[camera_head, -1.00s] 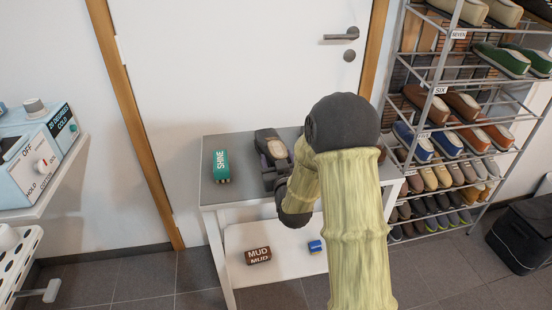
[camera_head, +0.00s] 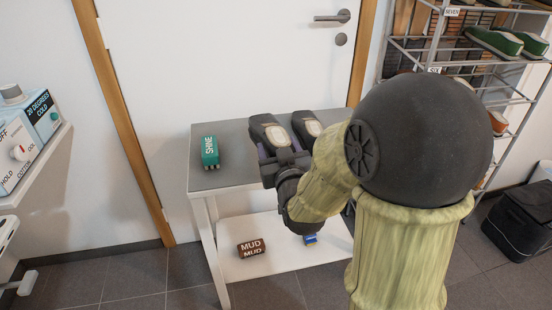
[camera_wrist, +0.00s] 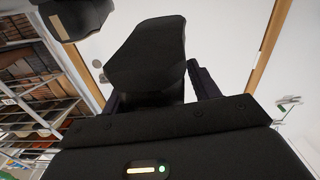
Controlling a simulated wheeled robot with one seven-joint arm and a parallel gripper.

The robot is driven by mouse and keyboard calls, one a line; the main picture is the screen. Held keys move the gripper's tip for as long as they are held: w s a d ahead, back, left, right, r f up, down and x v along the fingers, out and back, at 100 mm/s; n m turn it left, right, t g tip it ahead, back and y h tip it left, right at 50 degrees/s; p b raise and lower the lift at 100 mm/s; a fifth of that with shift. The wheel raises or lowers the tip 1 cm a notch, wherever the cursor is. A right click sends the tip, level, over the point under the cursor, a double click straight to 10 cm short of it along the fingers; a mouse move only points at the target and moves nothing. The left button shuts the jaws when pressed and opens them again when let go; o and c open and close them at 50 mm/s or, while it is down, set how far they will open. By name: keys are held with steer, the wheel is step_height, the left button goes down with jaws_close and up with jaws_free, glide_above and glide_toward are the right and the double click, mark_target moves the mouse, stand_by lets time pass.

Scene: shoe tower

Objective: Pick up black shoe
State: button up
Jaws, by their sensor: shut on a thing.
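Two black shoes with pale insoles are at the small table (camera_head: 235,178) by the door. My gripper (camera_head: 285,160) is shut on the left black shoe (camera_head: 268,132), with a finger on each side of it. In the wrist view this shoe (camera_wrist: 148,55) stands between the fingers of my gripper (camera_wrist: 160,90), its dark surface facing the camera. The other black shoe (camera_head: 307,126) is just right of it and also shows in the wrist view (camera_wrist: 75,17). I cannot tell whether the held shoe touches the tabletop.
A green SHINE box (camera_head: 209,152) stands on the table's left part. A brown MUD tin (camera_head: 251,248) and a small blue item (camera_head: 310,239) lie on the lower shelf (camera_head: 285,265). A shoe rack (camera_head: 440,50) is at right, a black bag (camera_head: 518,225) on the floor.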

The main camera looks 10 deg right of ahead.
steer(key=shift+s+r+b, duration=0.55)
steer(key=shift+s+b, duration=0.05)
steer(key=shift+s, duration=0.25)
